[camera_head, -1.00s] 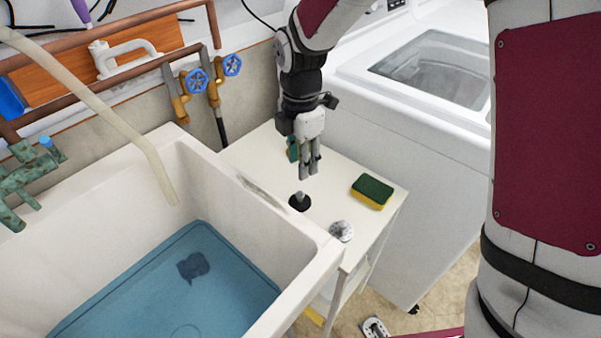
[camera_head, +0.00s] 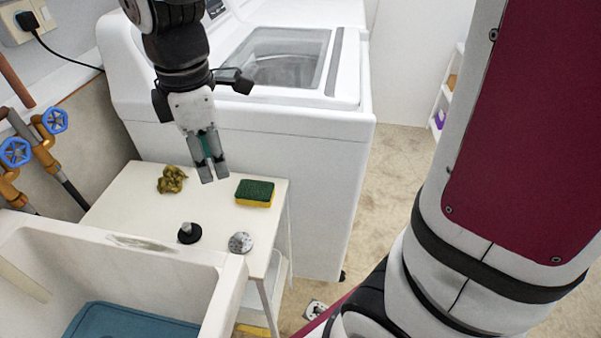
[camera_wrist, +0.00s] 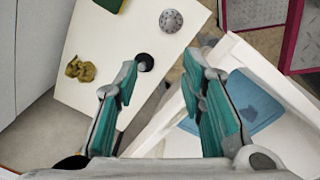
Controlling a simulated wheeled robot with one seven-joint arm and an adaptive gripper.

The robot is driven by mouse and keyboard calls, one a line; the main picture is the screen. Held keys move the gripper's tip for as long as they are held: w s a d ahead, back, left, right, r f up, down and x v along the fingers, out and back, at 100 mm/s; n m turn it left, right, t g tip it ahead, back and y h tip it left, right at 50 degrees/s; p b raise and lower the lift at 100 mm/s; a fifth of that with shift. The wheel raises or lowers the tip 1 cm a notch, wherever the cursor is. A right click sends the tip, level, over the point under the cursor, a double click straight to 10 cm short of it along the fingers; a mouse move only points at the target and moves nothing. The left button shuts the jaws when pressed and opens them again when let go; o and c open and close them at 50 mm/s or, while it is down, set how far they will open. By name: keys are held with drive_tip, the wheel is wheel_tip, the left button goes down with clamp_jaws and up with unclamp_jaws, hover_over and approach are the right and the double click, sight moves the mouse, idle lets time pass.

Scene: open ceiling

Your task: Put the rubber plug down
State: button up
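The rubber plug (camera_head: 189,233) is black and round with a grey knob. It sits on the white side table, near the edge beside the sink. It also shows in the wrist view (camera_wrist: 145,62), just beyond the tip of the left finger. My gripper (camera_head: 213,176) is above the table, behind the plug and apart from it. In the wrist view my gripper (camera_wrist: 160,68) has its teal-padded fingers wide apart with nothing between them.
On the white table (camera_head: 130,195) are a crumpled gold-green lump (camera_head: 171,179), a green-yellow sponge (camera_head: 254,193) and a round metal strainer (camera_head: 240,242). A white sink (camera_head: 150,285) stands in front. A washing machine (camera_head: 270,150) stands behind.

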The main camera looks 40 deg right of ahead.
drive_tip(key=s+d+r+m, duration=0.1)
drive_tip(key=s+d+m, duration=0.2)
drive_tip(key=s+m, duration=0.4)
drive_tip(key=s+d+r+m+t, duration=0.1)
drive_tip(key=s+d+m, duration=0.3)
drive_tip(key=s+m, duration=0.4)
drive_tip(key=s+r, duration=0.1)
drive_tip(key=s, duration=0.4)
drive_tip(key=shift+d+r, duration=0.15)
drive_tip(key=shift+r, duration=0.05)
